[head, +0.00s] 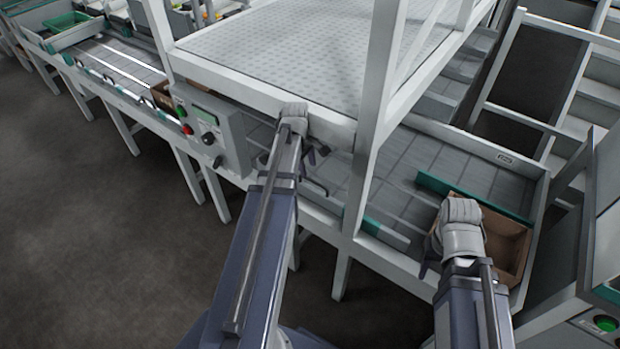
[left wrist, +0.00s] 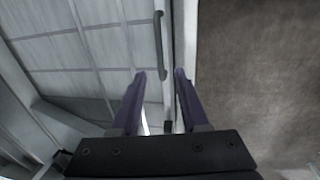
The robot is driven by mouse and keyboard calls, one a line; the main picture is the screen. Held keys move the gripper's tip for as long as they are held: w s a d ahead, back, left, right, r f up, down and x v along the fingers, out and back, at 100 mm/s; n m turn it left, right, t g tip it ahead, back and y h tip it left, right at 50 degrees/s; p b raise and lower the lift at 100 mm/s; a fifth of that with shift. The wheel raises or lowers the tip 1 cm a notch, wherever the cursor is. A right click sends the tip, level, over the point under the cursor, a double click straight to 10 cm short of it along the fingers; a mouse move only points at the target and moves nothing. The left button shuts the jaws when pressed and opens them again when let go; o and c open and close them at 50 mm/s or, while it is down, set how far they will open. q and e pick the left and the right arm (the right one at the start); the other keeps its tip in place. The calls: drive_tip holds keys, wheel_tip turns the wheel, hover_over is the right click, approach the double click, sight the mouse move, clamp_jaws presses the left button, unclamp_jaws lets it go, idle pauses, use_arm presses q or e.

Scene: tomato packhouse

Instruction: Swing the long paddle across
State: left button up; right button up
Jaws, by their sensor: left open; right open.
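A long green bar (head: 478,197), which may be the long paddle, runs across the right end of the conveyor by a cardboard box (head: 508,243). I cannot tell for sure which part is the paddle. A dark curved handle (left wrist: 160,52) shows in the left wrist view, along the conveyor edge. My left gripper (left wrist: 160,74) is open, its fingertips short of the handle and nothing between them. In the head view the left gripper (head: 314,156) is mostly hidden behind its wrist, over the conveyor's front edge. My right gripper (head: 427,258) is largely hidden, beside the box.
A control box (head: 212,130) with buttons is left of my left gripper. The conveyor (head: 105,55) continues to the far left. The floor (head: 90,240) at the front left is clear.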

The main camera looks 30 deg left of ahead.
sight(310, 179)
use_arm(q)
drive_tip(key=f+b, duration=0.2)
drive_tip(key=f, duration=0.1)
drive_tip(key=w+f+b, duration=0.1)
drive_tip(key=f+b, duration=0.2)
drive_tip(key=shift+r, duration=0.1)
clamp_jaws()
idle(1.3)
